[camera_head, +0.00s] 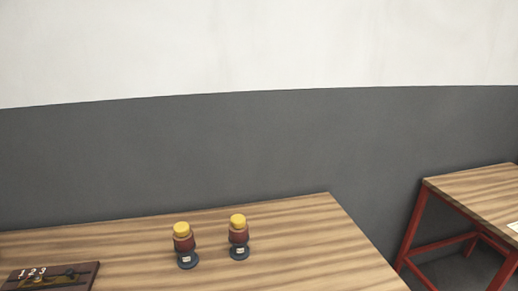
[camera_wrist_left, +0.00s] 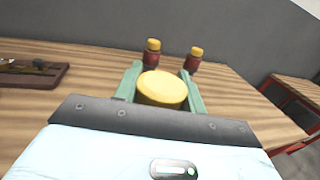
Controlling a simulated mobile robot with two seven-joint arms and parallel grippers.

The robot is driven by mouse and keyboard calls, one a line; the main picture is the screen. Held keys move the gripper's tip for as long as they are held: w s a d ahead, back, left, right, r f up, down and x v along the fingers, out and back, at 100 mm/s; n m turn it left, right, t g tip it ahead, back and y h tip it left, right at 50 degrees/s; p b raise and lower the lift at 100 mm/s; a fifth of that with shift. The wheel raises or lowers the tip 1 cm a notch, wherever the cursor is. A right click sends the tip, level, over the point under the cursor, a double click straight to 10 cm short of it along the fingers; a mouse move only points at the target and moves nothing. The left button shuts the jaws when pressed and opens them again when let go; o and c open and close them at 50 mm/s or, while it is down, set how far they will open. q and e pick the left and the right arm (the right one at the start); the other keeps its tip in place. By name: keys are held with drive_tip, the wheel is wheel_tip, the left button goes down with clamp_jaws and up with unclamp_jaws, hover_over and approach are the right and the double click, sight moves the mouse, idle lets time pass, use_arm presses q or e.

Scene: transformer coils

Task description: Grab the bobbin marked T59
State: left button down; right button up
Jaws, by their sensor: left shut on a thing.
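My left gripper (camera_wrist_left: 160,76) is in the left wrist view, its two green fingers shut on a bobbin with a yellow top (camera_wrist_left: 162,92). The fingers and gripper body hide the lower part of the held bobbin, and no mark shows on it. Two more bobbins stand upright on the wooden table beyond the gripper: a left one (camera_head: 183,240) and a right one (camera_head: 238,232). Each has a yellow cap, a reddish-brown winding and a dark base with a small pale label. The labels are too small to read. Neither gripper is in the head view.
The wooden table (camera_head: 310,245) has free room right of the bobbins. A dark board marked 1 2 3 (camera_head: 85,268) lies at its left. A grey wall (camera_head: 200,150) stands behind. A second table (camera_head: 480,190) with red legs stands at the right, across a gap.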

use_arm(q)
drive_tip(key=shift+s+d+r, duration=0.1)
drive_tip(key=shift+s+d, duration=0.15)
use_arm(e)
drive_tip(key=shift+w+r, duration=0.1)
use_arm(q)
drive_tip(key=shift+w+d+r+m+h, duration=0.2)
drive_tip(key=shift+d+r+m+h, duration=0.25)
drive_tip(key=shift+h, duration=0.25)
drive_tip(key=w+d+r+m+g+h, duration=0.1)
drive_tip(key=d+r+m+g+h, duration=0.1)
drive_tip(key=d, duration=0.5)
drive_tip(key=w+d+r+m+g+h, duration=0.2)
drive_tip(key=d+r+m+h, duration=0.3)
drive_tip(key=d+r+h, duration=0.1)
drive_tip(key=shift+w+d+r+h, duration=0.35)
drive_tip(key=shift+r+h, duration=0.2)
drive_tip(key=shift+h, duration=0.75)
use_arm(e)
drive_tip(key=shift+w+a, duration=0.1)
use_arm(q)
drive_tip(key=shift+f, duration=0.1)
use_arm(e)
drive_tip(key=shift+o, duration=0.2)
